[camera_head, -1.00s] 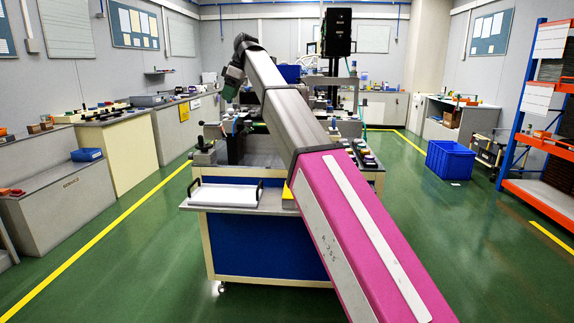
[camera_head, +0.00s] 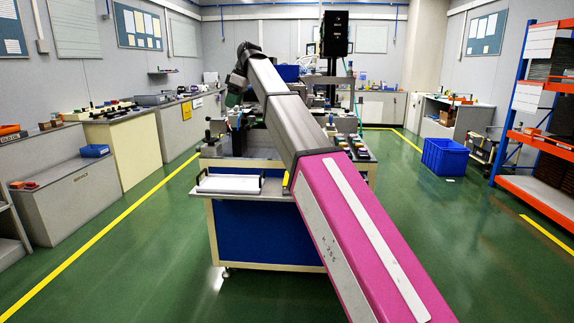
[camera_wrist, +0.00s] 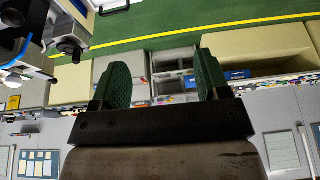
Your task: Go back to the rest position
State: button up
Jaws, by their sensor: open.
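My gripper (camera_wrist: 164,85) shows in the wrist view with its two green fingers wide apart and nothing between them. In the head view my gripper (camera_head: 234,92) is at the end of my raised arm, above the left side of the workbench (camera_head: 265,235). It looks small there, and its fingertips are hard to make out. My arm crosses the middle of the head view and hides part of the bench top.
A white tray (camera_head: 228,184) with dark handles sits on the bench's near left shelf. A blue crate (camera_head: 445,157) stands on the floor at right, near an orange rack (camera_head: 536,182). Counters (camera_head: 122,150) line the left wall.

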jog(key=s+d+f+m+h, duration=0.1)
jog(key=d+f+m, duration=0.35)
jog(key=f, duration=0.75)
jog(key=s+d+f+m, duration=0.1)
jog(key=d+f, duration=0.7)
jog(key=f, duration=0.3)
jog(key=s+d+f+m+h, duration=0.1)
jog(key=s+d+f+m, duration=0.15)
jog(key=d+f, duration=0.7)
jog(key=s+d+f+m, duration=0.3)
jog(key=s+d+f, duration=0.2)
jog(key=s+f, duration=0.2)
jog(key=s+d+f+m+h, duration=0.1)
jog(key=s+d+f+m, duration=0.2)
jog(key=s+d+f, duration=0.3)
jog(key=s+d+f+m+h, duration=0.1)
jog(key=s+d+f+m, duration=0.2)
jog(key=f, duration=1.2)
jog(key=s+d, duration=0.2)
jog(key=s, duration=0.2)
jog(key=shift+s+d, duration=0.15)
jog(key=shift+s, duration=0.15)
